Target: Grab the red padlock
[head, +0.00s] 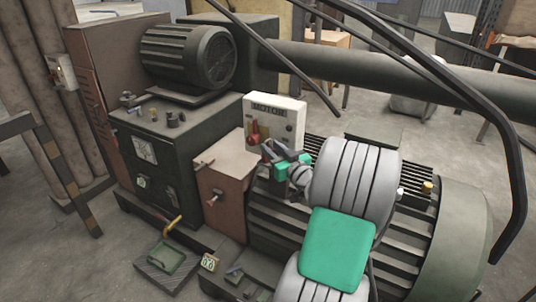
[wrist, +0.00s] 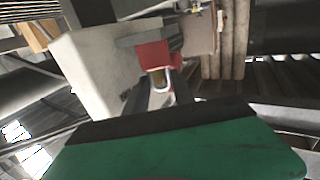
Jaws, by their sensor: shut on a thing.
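The red padlock (head: 254,133) is at the front of the white box labelled "MOTOR" (head: 288,112). My gripper (head: 269,151), with grey fingers and teal pads behind them, reaches up to it from the lower right. In the wrist view the padlock's red body (wrist: 154,54) shows beyond the fingertips, with a silver loop below it. The gripper (wrist: 161,88) is shut on the padlock, one finger on each side of the loop. The exact contact is small and partly hidden. The padlock is still against the box.
A brown cabinet (head: 226,178) stands just left of the box. A dark ribbed machine (head: 285,222) lies below my arm. A ribbed motor (head: 188,55) sits on a dark cabinet behind. A thick pipe (head: 400,75) runs to the right. Open floor (head: 60,255) is at the lower left.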

